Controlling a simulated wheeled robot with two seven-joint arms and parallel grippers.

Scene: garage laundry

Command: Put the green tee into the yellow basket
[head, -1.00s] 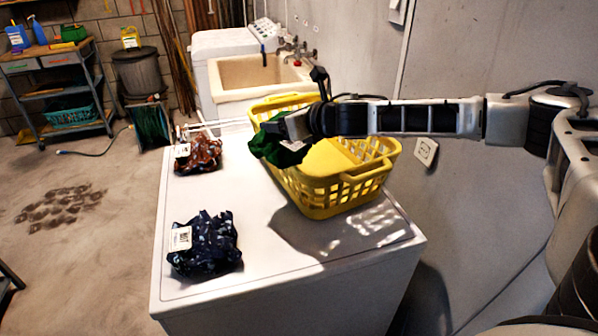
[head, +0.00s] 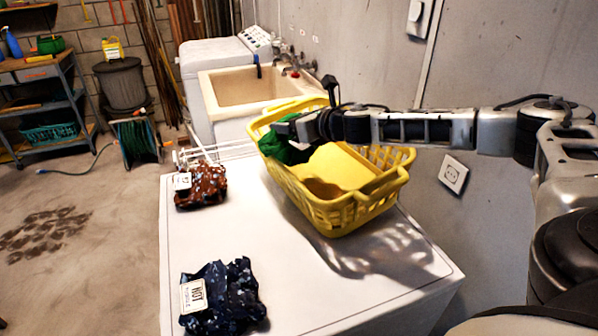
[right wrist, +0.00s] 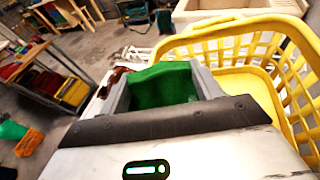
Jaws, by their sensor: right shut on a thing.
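The green tee (head: 278,146) is bunched up and hangs from my right gripper (head: 287,132). It shows between the fingers in the right wrist view (right wrist: 163,86). The yellow basket (head: 347,213) stands on the white machine top, with no clothing visible on its bare floor. The tee overlaps the inner left part of the basket, just within its left rim. I cannot tell whether it touches the basket. In the right wrist view, the basket's rim (right wrist: 235,27) lies beyond and to the right of the fingers. My left gripper is not in view.
A reddish-brown patterned garment (head: 201,186) and a navy patterned garment (head: 222,298), both tagged, lie on the white machine top (head: 300,285). A utility sink (head: 250,88) stands behind. A grey wall with a socket (head: 453,174) is to the right.

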